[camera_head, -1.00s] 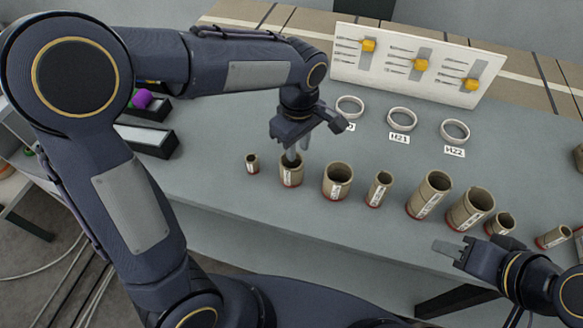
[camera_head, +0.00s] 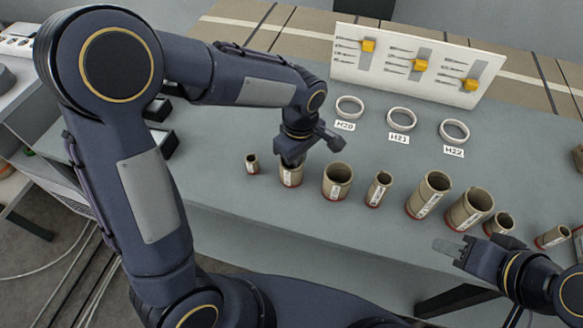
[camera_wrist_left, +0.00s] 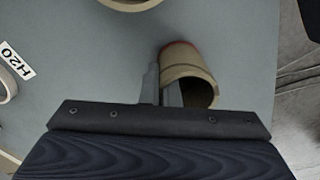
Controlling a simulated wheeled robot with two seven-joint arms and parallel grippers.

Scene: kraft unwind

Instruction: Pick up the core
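A row of brown cardboard cores with white labels and red lower ends stands on the grey table. My left gripper (camera_head: 291,163) points down at the second core from the left (camera_head: 291,178), hiding part of its mouth. In the left wrist view, the two fingers (camera_wrist_left: 161,88) are a little apart at this core (camera_wrist_left: 190,66). One finger is beside its outer wall and the other overlaps its mouth; I cannot tell whether they touch the wall. My right gripper (camera_head: 446,247) is low at the right, near the table's front edge, with no core in it; its finger gap is unclear.
A small core (camera_head: 252,163) stands close on the left, and a wider core (camera_head: 337,181) on the right. Three white rings (camera_head: 402,119) with labels H20, H21 and H22 lie behind. A white board (camera_head: 415,65) stands at the back.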

